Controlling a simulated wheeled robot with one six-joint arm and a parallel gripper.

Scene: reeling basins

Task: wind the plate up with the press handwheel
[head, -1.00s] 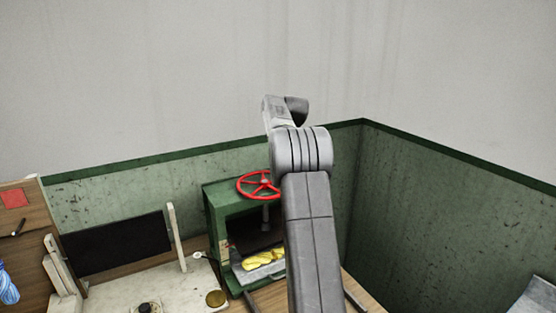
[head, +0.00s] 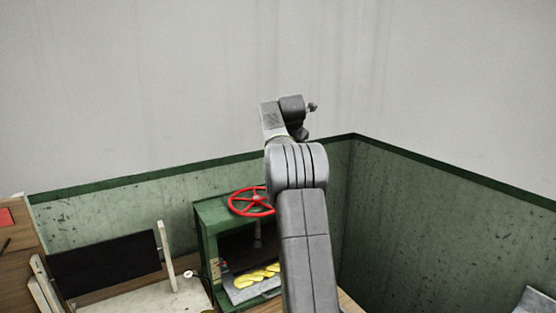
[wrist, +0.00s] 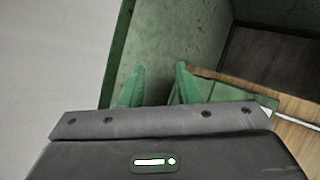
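The red press handwheel (head: 251,202) lies flat on top of the green press frame (head: 208,236) in the head view, its right edge close to my arm's outline. A screw (head: 257,236) runs down below it to the dark plate (head: 240,257), partly hidden by my arm. Yellow skeins (head: 257,275) lie on a grey tray under the plate. In the wrist view my gripper (wrist: 158,76) shows two greenish fingers apart, with nothing between them. The handwheel is not visible in the wrist view.
A black panel (head: 105,260) on pale posts stands left of the press. Green-painted walls (head: 440,230) meet in a corner behind and right of it. The wooden bench top (wrist: 285,128) shows at the right of the wrist view.

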